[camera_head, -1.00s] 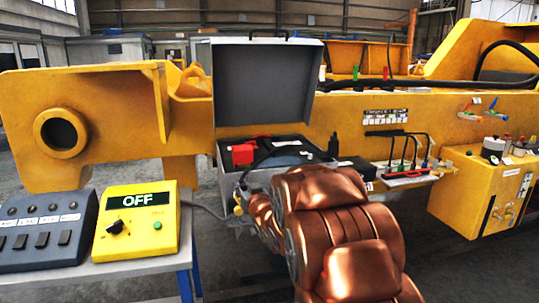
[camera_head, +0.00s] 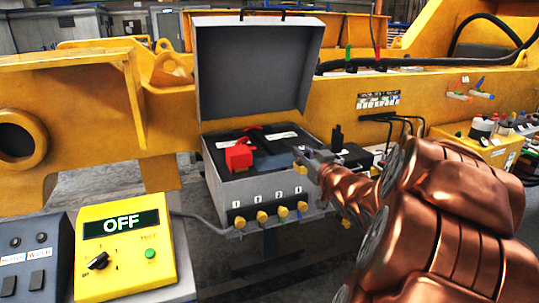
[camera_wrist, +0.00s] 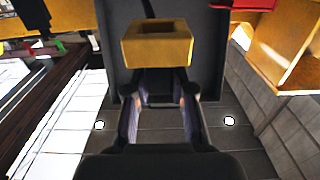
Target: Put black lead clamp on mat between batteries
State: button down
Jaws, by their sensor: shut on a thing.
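My gripper (camera_head: 306,157) is over the right front edge of an open grey box (camera_head: 235,187). In the wrist view its fingers (camera_wrist: 160,92) are shut on a hollow yellow-brass piece (camera_wrist: 158,50), which appears to be the black lead clamp. A thin black cable (camera_wrist: 147,9) shows beyond it. A small yellow bit (camera_head: 300,169) shows at my gripper in the head view. Inside the box are dark battery-like blocks with white labels (camera_head: 285,134) and a red clamp (camera_head: 239,157). I cannot make out the mat for certain.
The box's grey lid (camera_head: 258,68) stands open behind. Yellow numbered knobs (camera_head: 261,218) line its front. A yellow unit reading OFF (camera_head: 125,250) is at lower left. A yellow beam (camera_head: 170,110) runs behind. Black posts and cables (camera_head: 337,137) stand to the right.

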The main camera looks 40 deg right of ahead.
jog(key=shift+d+r, duration=0.2)
jog(key=shift+r, duration=0.05)
jog(key=d+p+x, duration=0.1)
jog(key=x, duration=0.4)
jog(key=d+p+x, duration=0.1)
jog(key=x, duration=0.4)
jog(key=s+d+f+p+x, duration=0.1)
jog(key=p+x, duration=0.1)
jog(key=x, duration=0.3)
jog(key=shift+w+f, duration=0.1)
jog(key=shift+f, duration=0.05)
jog(key=shift+w+d+f, duration=0.1)
jog(key=shift+f, duration=0.15)
jog(key=shift+f+p, duration=0.75)
jog(key=shift+f, duration=0.85)
jog(key=shift+f, duration=0.1)
jog(key=shift+f, duration=0.15)
jog(key=c, duration=1)
grip_release()
